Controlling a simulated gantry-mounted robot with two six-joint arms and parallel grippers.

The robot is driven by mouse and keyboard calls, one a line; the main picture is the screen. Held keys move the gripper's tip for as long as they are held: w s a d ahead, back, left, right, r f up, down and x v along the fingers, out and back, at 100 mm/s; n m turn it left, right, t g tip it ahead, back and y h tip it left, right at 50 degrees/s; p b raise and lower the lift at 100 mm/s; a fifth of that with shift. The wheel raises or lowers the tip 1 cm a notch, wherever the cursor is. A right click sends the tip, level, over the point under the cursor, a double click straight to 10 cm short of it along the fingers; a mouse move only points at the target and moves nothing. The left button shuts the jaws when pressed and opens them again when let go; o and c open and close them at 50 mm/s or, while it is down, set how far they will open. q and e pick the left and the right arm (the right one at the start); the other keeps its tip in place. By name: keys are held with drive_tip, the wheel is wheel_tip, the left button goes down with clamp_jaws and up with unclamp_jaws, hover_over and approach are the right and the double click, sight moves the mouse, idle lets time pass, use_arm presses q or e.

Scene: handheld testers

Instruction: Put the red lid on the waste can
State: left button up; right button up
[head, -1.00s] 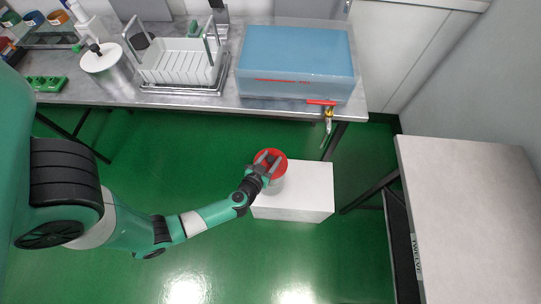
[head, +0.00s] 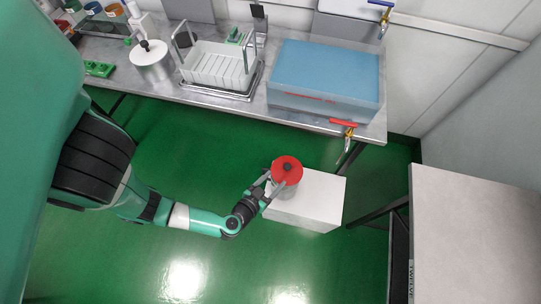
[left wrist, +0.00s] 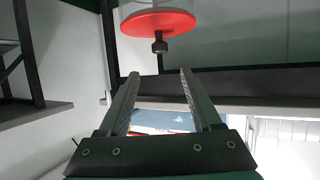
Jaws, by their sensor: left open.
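The red lid (head: 287,165) with its dark knob lies on top of the pale grey waste can (head: 288,188), which stands on a white block. In the left wrist view the red lid (left wrist: 152,24) is at the top with its knob pointing down the picture, and part of the can (left wrist: 128,8) shows behind it. My left gripper (head: 270,184) is at the lower left of the lid. Its jaws (left wrist: 159,73) are open and empty, with the knob clear of the fingertips. My right gripper is not in view.
The white block (head: 318,205) stands on the green floor. A metal bench (head: 190,92) behind it holds a white-lidded container (head: 150,62), a rack (head: 220,68) and a blue-topped bath (head: 326,75) with a red-handled tap (head: 344,123). A grey table (head: 470,235) is at the right.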

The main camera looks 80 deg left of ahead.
use_arm(q)
drive_tip(key=shift+v, duration=0.85)
drive_tip(key=shift+a, duration=0.1)
drive_tip(key=w+d+r+t+h, duration=0.2)
drive_tip(key=w+d+r+t, duration=0.25)
drive_tip(key=w+r, duration=0.5)
drive_tip(key=w+d+r+t+h, duration=0.1)
drive_tip(key=w+d+r+t, duration=0.3)
drive_tip(key=w+d+r, duration=0.5)
wheel_tip(320, 180, up, 19)
drive_tip(key=w+d+m+t+h, duration=0.2)
drive_tip(key=w+d+t+h, duration=0.15)
drive_tip(key=t, duration=0.25)
drive_tip(key=s+d+r+m+t+h, duration=0.1)
drive_tip(key=d+r+m+h, duration=0.1)
drive_tip(key=r+m+h, duration=0.6)
drive_tip(key=s+d+r+m+t+h, duration=0.15)
drive_tip(key=r+h, duration=0.25)
drive_tip(key=r, duration=0.8)
drive_tip(key=s+a+r+n+y, duration=0.1)
drive_tip(key=s+a+r+y, duration=0.1)
drive_tip(key=a+r+y, duration=0.2)
drive_tip(key=s+a+r+n+y, duration=0.1)
drive_tip(key=s+a+r+y, duration=0.1)
drive_tip(key=r, duration=0.8)
drive_tip(key=a+y, duration=0.1)
drive_tip(key=a, duration=0.1)
drive_tip(key=shift+a+r+t+y, duration=0.3)
drive_tip(key=shift+a+t+y, duration=0.05)
drive_tip(key=shift+a+t, duration=0.05)
